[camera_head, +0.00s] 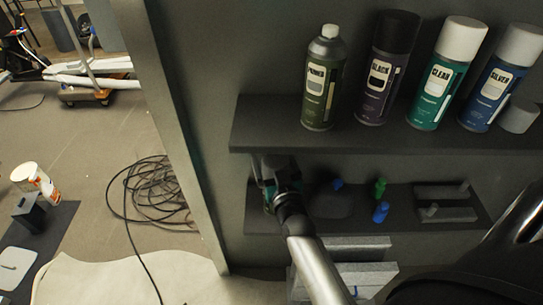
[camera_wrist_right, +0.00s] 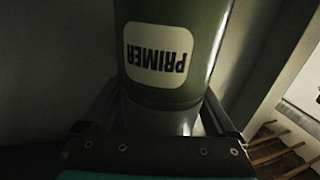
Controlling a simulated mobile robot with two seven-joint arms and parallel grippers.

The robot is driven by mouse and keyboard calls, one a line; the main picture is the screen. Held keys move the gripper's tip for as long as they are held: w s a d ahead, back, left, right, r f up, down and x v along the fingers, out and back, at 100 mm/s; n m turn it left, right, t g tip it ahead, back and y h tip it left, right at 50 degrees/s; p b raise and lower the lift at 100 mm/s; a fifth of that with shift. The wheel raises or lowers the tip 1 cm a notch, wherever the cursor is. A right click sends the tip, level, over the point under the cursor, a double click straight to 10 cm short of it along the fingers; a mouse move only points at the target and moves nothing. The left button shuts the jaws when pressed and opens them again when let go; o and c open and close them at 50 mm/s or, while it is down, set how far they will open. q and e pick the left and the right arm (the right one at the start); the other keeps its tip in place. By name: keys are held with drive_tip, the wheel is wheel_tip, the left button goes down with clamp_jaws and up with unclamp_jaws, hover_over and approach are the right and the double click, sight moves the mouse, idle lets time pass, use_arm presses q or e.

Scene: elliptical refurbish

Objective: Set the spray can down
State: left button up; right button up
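In the right wrist view a dark green spray can (camera_wrist_right: 170,75) fills the middle, with a pale label reading PRIMER upside down. The fingers of my right gripper (camera_wrist_right: 160,118) flank the can's narrower grey end, apparently closed on it. There, a green PRIMER can (camera_head: 318,90) with a pale top stands upright on the upper shelf (camera_head: 275,136).
The lower shelf holds small green (camera_head: 380,188) and blue (camera_head: 381,212) items. A cable coil (camera_head: 155,190) lies on the floor.

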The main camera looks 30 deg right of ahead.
drive_tip(key=shift+o, duration=0.3)
drive_tip(key=shift+r, duration=0.15)
drive_tip(key=shift+s, duration=0.2)
drive_tip(key=p+v, duration=0.1)
drive_tip(key=v, duration=1)
drive_tip(key=shift+s+p, duration=0.25)
drive_tip(key=shift+p, duration=0.1)
drive_tip(key=shift+a, duration=0.15)
idle(1.7)
